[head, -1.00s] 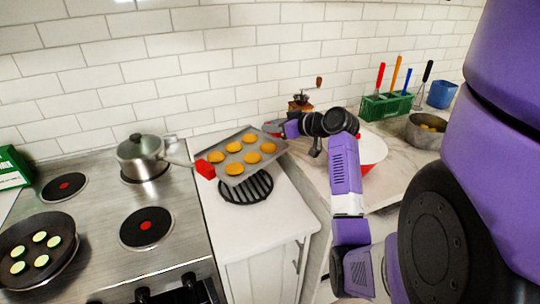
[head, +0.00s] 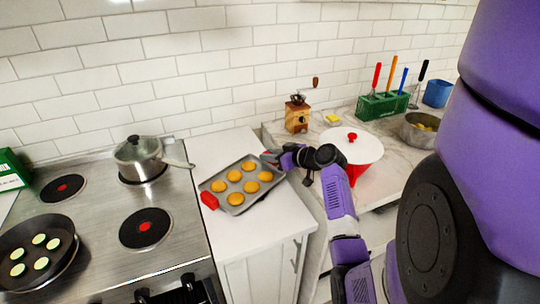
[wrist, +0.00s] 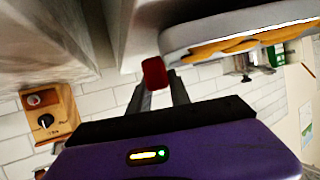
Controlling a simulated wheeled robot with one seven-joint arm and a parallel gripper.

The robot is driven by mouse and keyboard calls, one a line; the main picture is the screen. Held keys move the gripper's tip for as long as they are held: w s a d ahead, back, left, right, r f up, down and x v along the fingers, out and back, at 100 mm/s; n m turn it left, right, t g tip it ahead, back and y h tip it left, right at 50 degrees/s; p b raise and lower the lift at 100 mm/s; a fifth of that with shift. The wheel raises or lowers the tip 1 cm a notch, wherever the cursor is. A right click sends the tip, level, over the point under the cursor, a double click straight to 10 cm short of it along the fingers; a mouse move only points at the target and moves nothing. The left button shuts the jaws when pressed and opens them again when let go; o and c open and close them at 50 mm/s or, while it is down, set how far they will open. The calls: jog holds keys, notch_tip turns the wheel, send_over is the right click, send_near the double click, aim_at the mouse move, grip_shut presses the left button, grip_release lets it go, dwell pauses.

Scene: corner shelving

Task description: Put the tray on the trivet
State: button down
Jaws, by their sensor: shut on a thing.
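The grey tray (head: 243,181), with a red handle (head: 209,201) on its left end, holds several round golden pieces of food. It is over the white counter between the stove and the corner. My gripper (head: 270,157) is shut on the red handle at the tray's other end. In the wrist view the fingers (wrist: 163,96) hold this red handle (wrist: 154,73), and the tray's edge (wrist: 225,30) shows beside it. The black round trivet is hidden, apparently under the tray. I cannot tell whether the tray touches it.
The stove at left has a lidded pot (head: 139,158) whose handle reaches toward the counter, and a frying pan (head: 38,262).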

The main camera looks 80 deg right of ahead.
jog(key=c, duration=1.6)
grip_release()
jog(key=shift+f, duration=0.15)
jog(key=o, duration=0.4)
jog(key=shift+r, duration=0.25)
jog(key=b+v, duration=0.1)
jog(key=v, duration=1.1)
jog(key=shift+b, duration=0.35)
